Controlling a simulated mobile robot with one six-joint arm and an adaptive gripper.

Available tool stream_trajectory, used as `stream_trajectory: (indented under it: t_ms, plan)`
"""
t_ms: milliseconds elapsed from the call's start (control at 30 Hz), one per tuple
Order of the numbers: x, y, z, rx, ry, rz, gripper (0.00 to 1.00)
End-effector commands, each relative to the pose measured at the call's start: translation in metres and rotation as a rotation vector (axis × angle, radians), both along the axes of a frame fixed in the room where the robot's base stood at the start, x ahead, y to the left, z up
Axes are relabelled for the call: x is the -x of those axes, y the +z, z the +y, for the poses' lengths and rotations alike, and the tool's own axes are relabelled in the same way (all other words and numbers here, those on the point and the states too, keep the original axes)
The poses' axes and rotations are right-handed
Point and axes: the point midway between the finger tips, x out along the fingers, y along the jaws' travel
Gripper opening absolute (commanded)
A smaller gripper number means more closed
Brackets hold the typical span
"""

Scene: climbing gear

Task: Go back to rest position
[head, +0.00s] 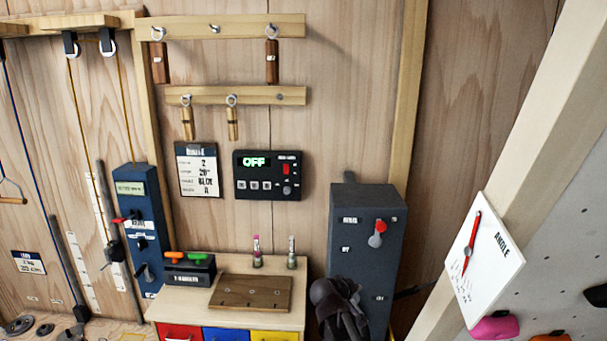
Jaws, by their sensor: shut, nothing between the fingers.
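My gripper (338,302) shows as a dark shape at the bottom, right of centre. It is shut and empty. It appears in front of the lower part of the dark grey cabinet (362,235), and I cannot tell how far apart they are. The rest of my arm is largely out of view below the picture's lower edge.
Left of my gripper is a wooden drawer unit (210,322) bearing a brown board (250,293) and two small upright items. Above hang a control box (267,175) reading OFF and peg rails (222,27). A white angle dial (485,262) is at the right.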

Motion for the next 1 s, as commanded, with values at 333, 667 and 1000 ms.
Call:
stream_trajectory:
  t_ms: [333,667,1000]
  plan:
    - [0.093,-0.103,-0.041,-0.363,-0.234,0.294,0.00]
    - [0.173,-0.158,-0.033,-0.695,-0.339,0.565,0.00]
    - [0.196,-0.166,-0.031,-0.811,-0.351,0.658,0.00]
